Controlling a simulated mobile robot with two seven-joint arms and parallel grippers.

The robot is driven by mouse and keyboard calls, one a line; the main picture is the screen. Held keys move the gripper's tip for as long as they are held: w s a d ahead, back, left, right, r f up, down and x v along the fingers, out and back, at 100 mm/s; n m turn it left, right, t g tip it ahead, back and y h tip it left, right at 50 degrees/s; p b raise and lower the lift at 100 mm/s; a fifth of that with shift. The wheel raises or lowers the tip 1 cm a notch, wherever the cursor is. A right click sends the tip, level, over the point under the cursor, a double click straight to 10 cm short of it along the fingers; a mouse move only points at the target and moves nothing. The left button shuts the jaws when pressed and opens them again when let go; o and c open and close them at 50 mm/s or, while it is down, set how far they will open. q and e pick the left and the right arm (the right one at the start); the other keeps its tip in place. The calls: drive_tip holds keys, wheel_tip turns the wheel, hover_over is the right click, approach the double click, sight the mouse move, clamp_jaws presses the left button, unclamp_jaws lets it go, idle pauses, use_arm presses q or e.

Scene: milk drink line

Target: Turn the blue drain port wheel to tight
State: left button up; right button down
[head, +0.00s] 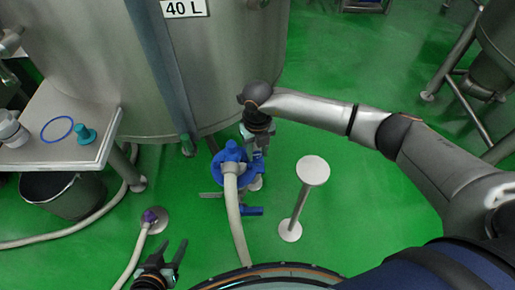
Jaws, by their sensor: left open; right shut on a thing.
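The blue drain port wheel (228,162) sits on the fitting below the big steel tank, with a pale hose (233,205) running down from it. My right gripper (259,153) comes down from above at the right side of the wheel and is shut on it. The fingertips are partly hidden against the blue parts, so the exact grip and the wheel's angle cannot be made out. A blue handle (251,211) sticks out lower right of the fitting. My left gripper (175,254) is open and empty near the bottom, apart from the wheel.
The steel tank (90,60) marked 40 L stands behind. A steel table (60,157) at left holds a blue ring (57,129) and a teal piece (85,134). A round-topped stand (312,170) is right of the fitting. A purple-ended hose (150,217) lies at lower left.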

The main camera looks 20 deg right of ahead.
sight(258, 155)
drive_tip(key=shift+m, duration=0.7)
drive_tip(key=c, duration=0.9)
unclamp_jaws()
drive_tip(key=o, duration=0.4)
drive_tip(key=shift+o, duration=0.2)
wheel_tip(258, 155, up, 12)
drive_tip(key=p, duration=0.1)
drive_tip(key=shift+r+p, duration=0.25)
drive_tip(key=shift+p, duration=0.1)
